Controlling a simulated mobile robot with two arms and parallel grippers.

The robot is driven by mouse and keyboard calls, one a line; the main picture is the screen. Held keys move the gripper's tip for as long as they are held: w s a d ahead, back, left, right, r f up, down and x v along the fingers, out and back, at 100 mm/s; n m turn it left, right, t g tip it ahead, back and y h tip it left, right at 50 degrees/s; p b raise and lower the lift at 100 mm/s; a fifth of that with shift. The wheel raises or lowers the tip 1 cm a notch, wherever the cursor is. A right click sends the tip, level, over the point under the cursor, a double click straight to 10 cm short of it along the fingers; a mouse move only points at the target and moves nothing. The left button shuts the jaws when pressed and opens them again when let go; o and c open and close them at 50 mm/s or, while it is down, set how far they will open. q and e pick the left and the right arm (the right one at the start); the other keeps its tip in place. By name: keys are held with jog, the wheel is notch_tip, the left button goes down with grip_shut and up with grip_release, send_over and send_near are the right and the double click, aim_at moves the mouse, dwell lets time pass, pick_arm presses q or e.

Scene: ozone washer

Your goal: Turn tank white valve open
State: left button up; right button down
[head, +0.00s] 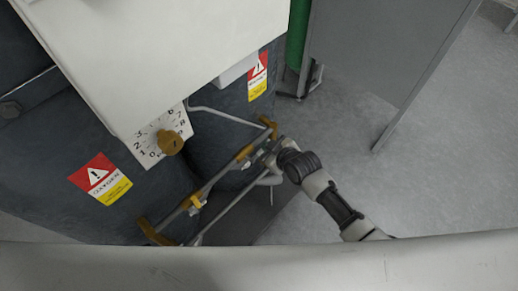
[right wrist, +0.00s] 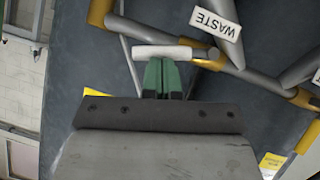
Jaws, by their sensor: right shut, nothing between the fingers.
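The white valve handle (right wrist: 161,52) is a short pale bar in the right wrist view, lying crosswise beside the pipes. My right gripper (right wrist: 163,64) has green fingers that are shut with nothing between them. Their tips are right at the near side of the white handle; I cannot tell whether they touch it. In the head view my right gripper (head: 270,152) is at the pipework beside the dark tank (head: 213,150), and the white handle is hard to make out there. My left gripper is not in view.
Grey pipes with brass-coloured fittings (head: 245,152) run along the tank. A "WASTE" tag (right wrist: 216,22) hangs close to the white handle. Grey floor (head: 440,170) is free at the right.

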jog(key=shift+w+d+f+m+g+y+b, duration=0.3)
jog(key=shift+f+m+g+y+b, duration=0.15)
jog(key=shift+f, duration=0.2)
jog(key=shift+w, duration=0.1)
dwell(0.4)
